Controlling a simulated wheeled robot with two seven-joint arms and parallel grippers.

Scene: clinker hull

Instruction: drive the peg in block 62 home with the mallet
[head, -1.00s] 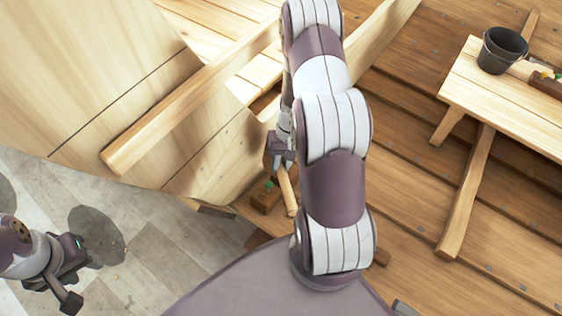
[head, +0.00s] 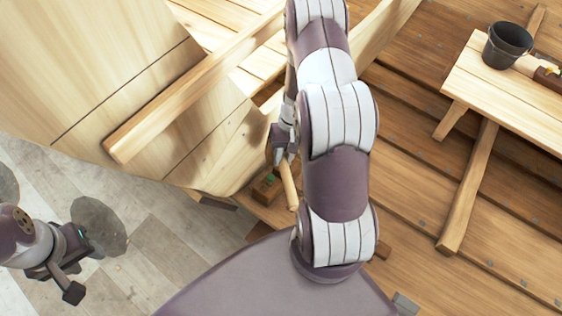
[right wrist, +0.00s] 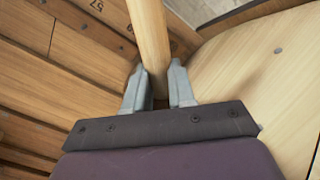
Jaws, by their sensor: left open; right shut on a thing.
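My right gripper (head: 283,150) is shut on a pale wooden handle (head: 289,184), which I take to be the mallet's. In the right wrist view the handle (right wrist: 149,40) runs up between the two fingertips (right wrist: 156,74); the mallet's head cannot be made out. A small brown block (head: 266,190) with a green spot on it sits just below the gripper in the head view, beside the handle. I cannot read its number or tell how far any peg stands out. My left gripper (head: 78,270) is open and empty, over the grey floor at far left.
The pale plank hull (head: 150,85) with a projecting beam (head: 185,100) fills the upper left. A bench (head: 490,90) at right carries a dark bucket (head: 507,46). In the right wrist view a dark wooden strip (right wrist: 105,20) bears the number 57. My right arm hides the middle.

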